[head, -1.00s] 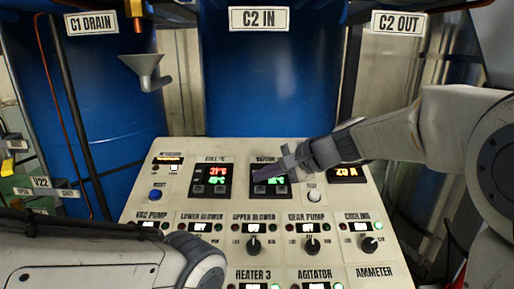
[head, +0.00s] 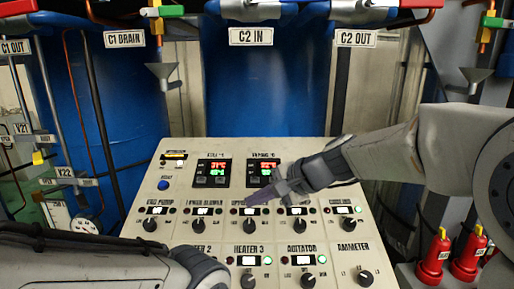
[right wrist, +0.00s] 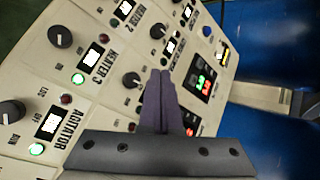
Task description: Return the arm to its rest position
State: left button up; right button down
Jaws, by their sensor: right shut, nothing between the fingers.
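My right gripper (head: 254,198) is in front of the control panel (head: 135,205), coming in from the right. Its purple-grey fingers are closed together and hold nothing. In the head view the fingertips overlap the upper blower's label row, just below the right temperature display (head: 262,172). In the right wrist view the shut fingers (right wrist: 161,78) point over the panel; contact with it cannot be made out. My left arm shows at the lower left of the head view, but its gripper is out of the picture.
The panel has several black knobs, including the gear pump knob (head: 298,226) and ammeter knob (head: 365,278). A blue drum (head: 268,90) stands behind it. Red bottles (head: 434,258) stand at the lower right. Funnels (head: 163,74) and pipes hang at both sides.

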jog(key=s+a+f+n+g+h+b, duration=0.25)
jog(key=s+f+n, duration=0.35)
jog(key=s, duration=0.4)
jog(key=s+d+f+n+g+h+b, duration=0.1)
jog(key=s+d+f+n+h+b, duration=0.1)
jog(key=s+f+n, duration=0.3)
jog(key=s+d+f+n+g+h+b, duration=0.2)
jog(key=s+d+f+n, duration=0.3)
jog(key=s+f, duration=0.6)
jog(key=shift+s+n+h+b, duration=0.4)
jog(key=shift+s+h+b, duration=0.25)
jog(key=shift+s, duration=0.6)
